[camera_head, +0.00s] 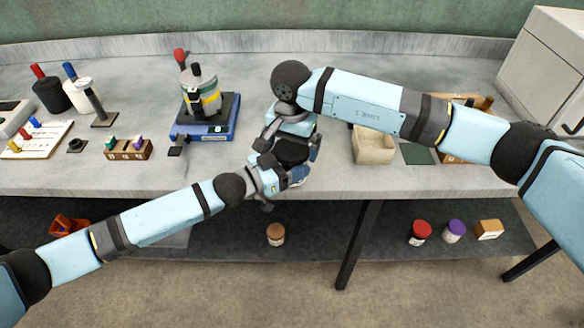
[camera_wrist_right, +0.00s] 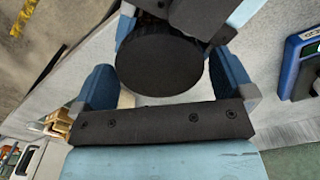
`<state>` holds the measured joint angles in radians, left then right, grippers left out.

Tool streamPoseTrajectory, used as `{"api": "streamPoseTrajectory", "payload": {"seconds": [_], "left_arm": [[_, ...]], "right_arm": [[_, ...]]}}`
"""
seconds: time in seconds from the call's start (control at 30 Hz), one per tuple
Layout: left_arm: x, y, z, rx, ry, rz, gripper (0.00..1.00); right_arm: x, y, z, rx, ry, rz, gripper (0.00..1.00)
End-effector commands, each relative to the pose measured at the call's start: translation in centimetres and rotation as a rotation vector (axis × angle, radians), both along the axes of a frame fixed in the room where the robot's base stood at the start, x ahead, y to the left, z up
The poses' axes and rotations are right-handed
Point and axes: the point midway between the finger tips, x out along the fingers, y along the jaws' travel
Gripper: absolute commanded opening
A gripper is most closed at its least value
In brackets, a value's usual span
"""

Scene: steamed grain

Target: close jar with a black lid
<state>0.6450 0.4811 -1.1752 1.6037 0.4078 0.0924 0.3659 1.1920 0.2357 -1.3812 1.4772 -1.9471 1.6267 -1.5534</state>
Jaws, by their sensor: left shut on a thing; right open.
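The black lid (camera_wrist_right: 160,65) shows as a round dark disc between the blue fingers of my right gripper (camera_wrist_right: 155,85) in the right wrist view. That gripper is open, with a finger on each side of the lid. In the head view, my right gripper (camera_head: 293,155) reaches down from above at the table's front edge. My left gripper (camera_head: 280,178) meets it there from the lower left and is shut on the jar. The jar body is mostly hidden by the two grippers. Whether the lid is seated on the jar cannot be told.
A blue scale (camera_head: 205,132) with a grey vessel (camera_head: 201,92) stands left of the grippers. A beige holder (camera_head: 373,147) is to the right. A small wooden rack (camera_head: 128,149) sits at left. Several jars stand on the lower shelf (camera_head: 330,235).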

Motion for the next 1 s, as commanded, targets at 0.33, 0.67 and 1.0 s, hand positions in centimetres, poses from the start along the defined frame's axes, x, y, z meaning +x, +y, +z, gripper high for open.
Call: {"api": "streamPoseTrajectory", "payload": {"seconds": [0.33, 0.67, 1.0], "left_arm": [[0.0, -0.01, 0.03, -0.001, -0.001, 0.0, 0.04], [-0.01, -0.02, 0.02, -0.001, -0.001, 0.0, 0.04], [-0.01, -0.02, 0.02, 0.0, 0.0, 0.0, 0.04]], "right_arm": [[-0.01, 0.0, 0.03, 0.0, 0.0, 0.0, 0.58], [0.01, 0.0, 0.06, 0.0, 0.0, -0.217, 0.58], [0.0, 0.0, 0.0, 0.001, 0.001, -0.969, 0.58]]}}
